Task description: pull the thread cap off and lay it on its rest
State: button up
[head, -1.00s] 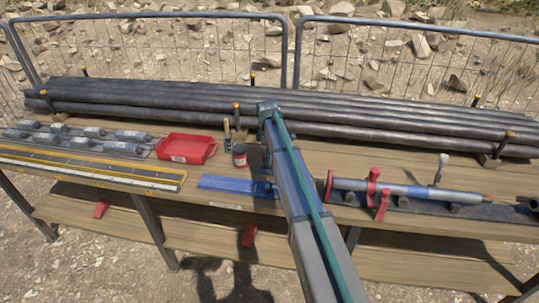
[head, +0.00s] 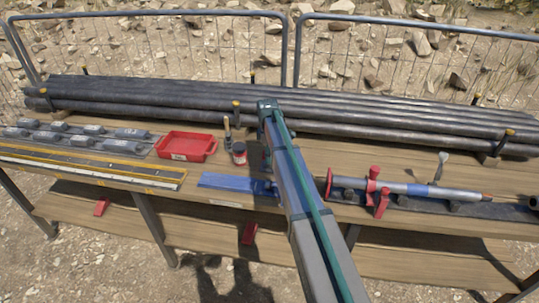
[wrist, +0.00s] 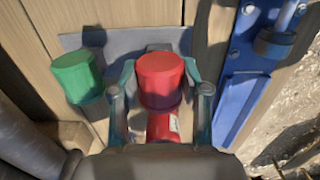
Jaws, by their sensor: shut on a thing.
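A red round cap (wrist: 160,78) sits between the two fingers of my gripper (wrist: 160,95) in the wrist view. My gripper is shut on it, with one finger at each side. A green cap (wrist: 77,76) stands just left of the left finger. Both are over a grey plate (wrist: 112,42) on the wooden bench; I cannot tell whether the red cap touches it. In the head view my arm hides the gripper, both caps and the plate. A grey tube (head: 410,188) lies in a red clamp (head: 381,200) at the right.
A red tray (head: 188,147) and several grey blocks (head: 131,134) are further left. Long dark pipes (head: 170,113) line the back of the bench.

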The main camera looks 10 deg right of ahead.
jog(key=shift+f, duration=0.45)
jog(key=o, duration=1)
jog(key=shift+r, duration=0.1)
